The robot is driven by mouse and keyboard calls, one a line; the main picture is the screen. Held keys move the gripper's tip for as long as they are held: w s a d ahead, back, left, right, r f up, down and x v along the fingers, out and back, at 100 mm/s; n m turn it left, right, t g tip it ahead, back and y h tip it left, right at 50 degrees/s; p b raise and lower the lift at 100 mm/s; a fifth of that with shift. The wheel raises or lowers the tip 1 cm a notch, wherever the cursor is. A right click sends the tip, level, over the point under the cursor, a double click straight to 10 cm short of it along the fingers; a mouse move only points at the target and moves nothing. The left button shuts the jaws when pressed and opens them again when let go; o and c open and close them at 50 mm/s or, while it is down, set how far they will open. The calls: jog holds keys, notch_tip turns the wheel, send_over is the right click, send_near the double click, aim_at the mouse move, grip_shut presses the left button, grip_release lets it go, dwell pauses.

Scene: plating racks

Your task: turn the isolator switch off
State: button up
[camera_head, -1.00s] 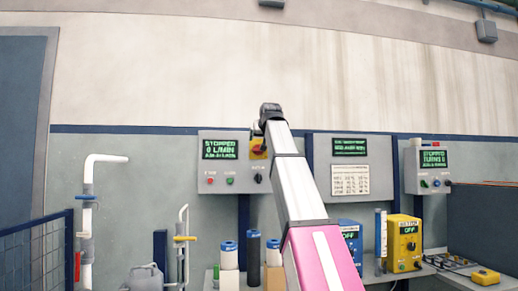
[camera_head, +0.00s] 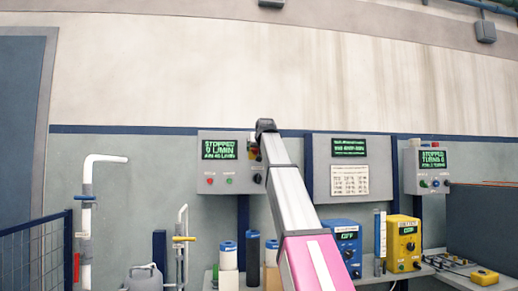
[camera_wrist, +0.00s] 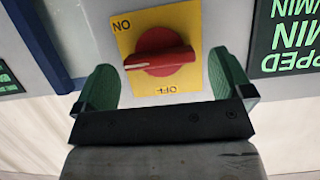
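The isolator switch is a red rotary knob (camera_wrist: 160,52) on a yellow plate (camera_wrist: 185,18), seen upside down in the wrist view. The plate reads "ON" at the upper left and "OFF" below the knob. The knob's grip lies nearly level, with its pale mark at the left end. My gripper (camera_wrist: 163,66) is open, its two green fingers on either side of the knob with gaps showing.
The panel's green display (camera_head: 219,149) reads "STOPPED 0 L/MIN", with a red button (camera_head: 210,181) and a green one below. Other wall panels stand to the right. A blue box (camera_head: 343,248), a yellow box (camera_head: 403,240) and cylinders stand on the bench below.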

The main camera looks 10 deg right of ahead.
jog(key=c, duration=0.9)
jog(key=shift+o, duration=0.2)
jog(key=n+t+h, duration=0.1)
jog(key=n+h, duration=0.1)
jog(key=n, duration=0.2)
jog(key=a+f+n+t+h, duration=0.1)
jog(key=n+h, duration=0.1)
jog(key=n, duration=0.2)
jog(key=n+t+h, duration=0.1)
jog(key=n+h, duration=0.1)
jog(key=n, duration=0.3)
jog(key=shift+a+f+h, duration=0.2)
jog(key=shift+f+h, duration=0.05)
jog(key=shift+h, duration=0.05)
jog(key=shift+n, duration=0.3)
jog(key=o, duration=0.9)
